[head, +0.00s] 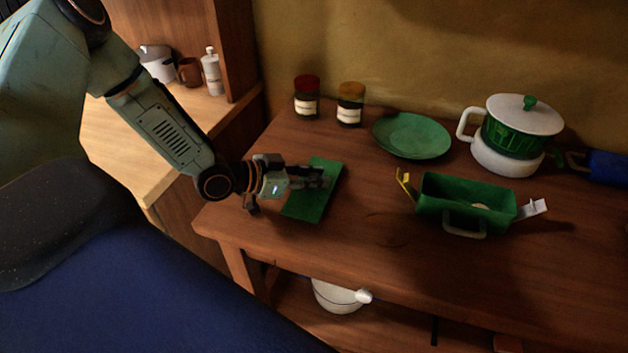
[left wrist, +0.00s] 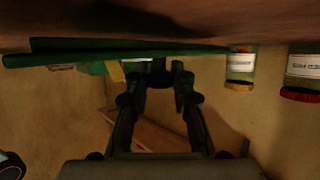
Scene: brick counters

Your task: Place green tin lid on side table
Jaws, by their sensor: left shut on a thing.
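The green tin lid (head: 303,209) is a flat green rectangle at the left end of the dark wooden table (head: 365,260). My left gripper (head: 318,178) comes in from the left and is shut on the lid; its fingers cover part of it. The lid looks level and low over the tabletop; I cannot tell whether it touches. In the left wrist view, which is upside down, the lid (left wrist: 40,59) is a thin green band close under the tabletop, at my fingertips (left wrist: 160,76). The open green tin (head: 465,203) stands to the right. My right gripper is out of view.
Two jars, red-capped (head: 306,97) and yellow-capped (head: 350,104), stand behind the lid. A green plate (head: 412,135) and a white-and-green pot (head: 510,130) stand farther right. A lighter counter (head: 125,140) is at left. Bare tabletop lies between lid and tin.

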